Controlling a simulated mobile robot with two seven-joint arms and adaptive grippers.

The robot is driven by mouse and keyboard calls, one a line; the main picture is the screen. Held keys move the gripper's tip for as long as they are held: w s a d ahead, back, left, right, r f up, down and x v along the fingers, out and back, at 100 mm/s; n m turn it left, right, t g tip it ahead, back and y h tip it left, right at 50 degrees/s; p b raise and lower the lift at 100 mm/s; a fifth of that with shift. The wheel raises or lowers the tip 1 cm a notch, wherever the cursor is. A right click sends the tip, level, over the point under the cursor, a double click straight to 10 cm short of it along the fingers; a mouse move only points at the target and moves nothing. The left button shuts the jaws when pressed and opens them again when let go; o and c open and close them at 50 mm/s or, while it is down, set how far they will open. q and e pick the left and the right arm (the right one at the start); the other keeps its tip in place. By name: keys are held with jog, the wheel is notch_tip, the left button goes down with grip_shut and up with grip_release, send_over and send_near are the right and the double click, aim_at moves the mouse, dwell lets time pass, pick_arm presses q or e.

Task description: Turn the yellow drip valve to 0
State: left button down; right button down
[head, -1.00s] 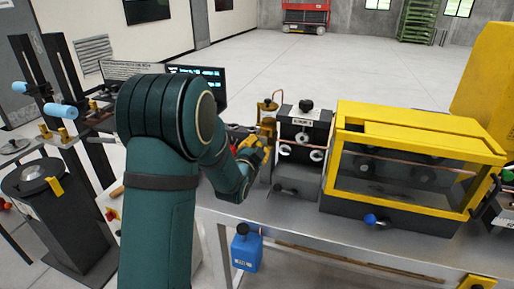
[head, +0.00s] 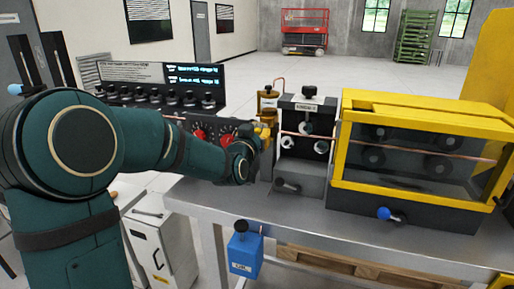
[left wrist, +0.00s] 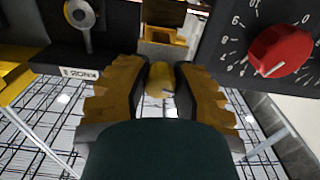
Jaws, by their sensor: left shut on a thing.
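The yellow drip valve (left wrist: 160,79) shows in the left wrist view as a small yellow knob between my left gripper's (left wrist: 157,90) two fingers. The fingers are shut on it. In the head view my left gripper (head: 262,138) is at the yellow brass drip unit (head: 268,102), beside the black roller stand. My arm and gripper hide most of the valve there, and I cannot read its setting. My right gripper is not in view.
A panel with red dials (head: 198,135) stands left of the gripper; one red dial (left wrist: 280,50) is close in the wrist view. The roller stand (head: 304,125) and yellow-framed enclosure (head: 425,111) stand to the right. A blue can (head: 245,255) hangs at the bench's front.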

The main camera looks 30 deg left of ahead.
pick_arm(q)
jog(key=shift+n+b, duration=1.6)
jog(key=shift+b, duration=0.15)
jog(key=c, duration=0.7)
grip_release()
jog(key=shift+c, duration=0.2)
jog(key=v, duration=1.2)
